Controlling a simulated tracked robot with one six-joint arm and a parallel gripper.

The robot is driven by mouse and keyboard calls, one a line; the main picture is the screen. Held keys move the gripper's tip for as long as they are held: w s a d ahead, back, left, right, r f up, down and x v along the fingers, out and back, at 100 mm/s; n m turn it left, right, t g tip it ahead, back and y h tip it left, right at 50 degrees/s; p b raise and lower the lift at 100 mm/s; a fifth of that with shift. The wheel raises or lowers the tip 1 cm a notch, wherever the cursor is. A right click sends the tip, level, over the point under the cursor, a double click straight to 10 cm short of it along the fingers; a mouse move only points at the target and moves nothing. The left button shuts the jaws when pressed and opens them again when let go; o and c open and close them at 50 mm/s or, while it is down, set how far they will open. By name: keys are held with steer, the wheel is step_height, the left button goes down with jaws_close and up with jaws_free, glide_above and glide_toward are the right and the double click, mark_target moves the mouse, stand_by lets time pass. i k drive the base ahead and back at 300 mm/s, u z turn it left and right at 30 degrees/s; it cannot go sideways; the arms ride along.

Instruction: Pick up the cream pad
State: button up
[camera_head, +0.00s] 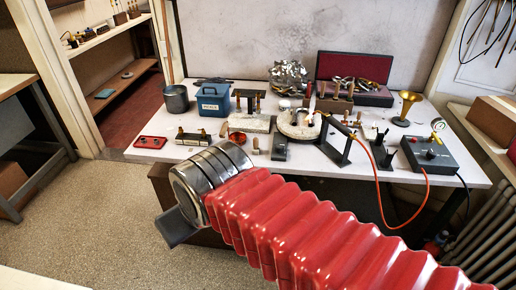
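I cannot be sure which thing is the cream pad. A cream, flat-topped block (250,122) lies mid-table with dark-handled tools behind it, and a small pale round piece (285,104) sits to its right, further back. My red ribbed arm crosses the foreground from the lower right. Its metal end carries my gripper (180,228), seen as a dark grey jaw in front of the table's near edge, well short of both pale things. The gap between the fingers is hidden, and I see nothing held.
The white table (340,165) holds a metal pot (176,98), a blue box (213,100), a red tray (150,142), a black stand (335,140) and a grey control box (428,152) with an orange hose. Open floor (100,215) lies left.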

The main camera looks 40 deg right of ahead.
mark_target(256, 150)
steer(key=z, duration=0.5)
steer(key=i, duration=1)
steer(key=z, duration=0.05)
